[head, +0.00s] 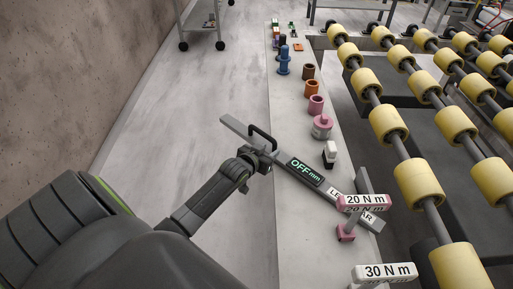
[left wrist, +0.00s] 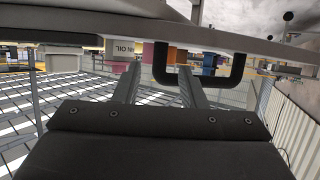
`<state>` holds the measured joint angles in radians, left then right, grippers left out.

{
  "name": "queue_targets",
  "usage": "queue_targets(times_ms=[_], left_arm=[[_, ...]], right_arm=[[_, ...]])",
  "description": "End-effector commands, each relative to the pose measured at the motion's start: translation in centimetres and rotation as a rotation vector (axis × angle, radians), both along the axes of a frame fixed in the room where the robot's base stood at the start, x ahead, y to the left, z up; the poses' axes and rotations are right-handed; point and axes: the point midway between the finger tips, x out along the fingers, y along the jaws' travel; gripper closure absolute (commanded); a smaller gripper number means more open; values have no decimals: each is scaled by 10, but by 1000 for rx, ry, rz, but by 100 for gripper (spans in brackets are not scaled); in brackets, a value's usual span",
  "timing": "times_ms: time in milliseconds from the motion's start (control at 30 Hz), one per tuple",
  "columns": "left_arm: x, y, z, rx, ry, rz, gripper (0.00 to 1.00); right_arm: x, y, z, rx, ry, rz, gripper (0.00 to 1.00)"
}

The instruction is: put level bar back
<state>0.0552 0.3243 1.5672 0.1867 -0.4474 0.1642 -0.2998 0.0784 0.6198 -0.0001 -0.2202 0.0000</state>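The level bar (head: 307,172) is a long grey bar with a black display reading "OFF mm" in green. In the head view it lies diagonally across the stone slab (head: 290,243), its far left end past the slab's left edge in the picture. I cannot tell whether it touches the slab. My left gripper (head: 262,153) is at its black handle (head: 264,134). In the left wrist view the fingers (left wrist: 159,72) stand apart, with the handle (left wrist: 238,66) just beyond or between them; no firm grip shows. My right gripper is not in view.
A "20 N m" pink-and-grey tool (head: 346,234) overlaps the bar's near right end. A "30 N m" tool (head: 385,272) is closer. A white-black block (head: 330,154) and coloured cylinders (head: 316,105) line the slab. Yellow rollers (head: 418,182) run along the right.

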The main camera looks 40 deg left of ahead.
Motion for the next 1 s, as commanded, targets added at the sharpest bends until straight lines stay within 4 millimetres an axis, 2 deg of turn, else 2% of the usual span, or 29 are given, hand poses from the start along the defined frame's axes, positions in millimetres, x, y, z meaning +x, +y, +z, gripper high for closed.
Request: queue_targets(times_ms=[300,500,867,933,1000], left_arm=[[-52,-2,21,2,1,-1,62],[-73,-3,30,1,1,0,62],[-80,-4,33,0,0,0,62],[-81,-3,30,-1,6,2,62],[-83,0,15,2,31,11,62]], right_arm=[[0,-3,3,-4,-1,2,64],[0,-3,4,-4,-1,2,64],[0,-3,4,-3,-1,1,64],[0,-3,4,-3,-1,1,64],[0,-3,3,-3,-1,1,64]])
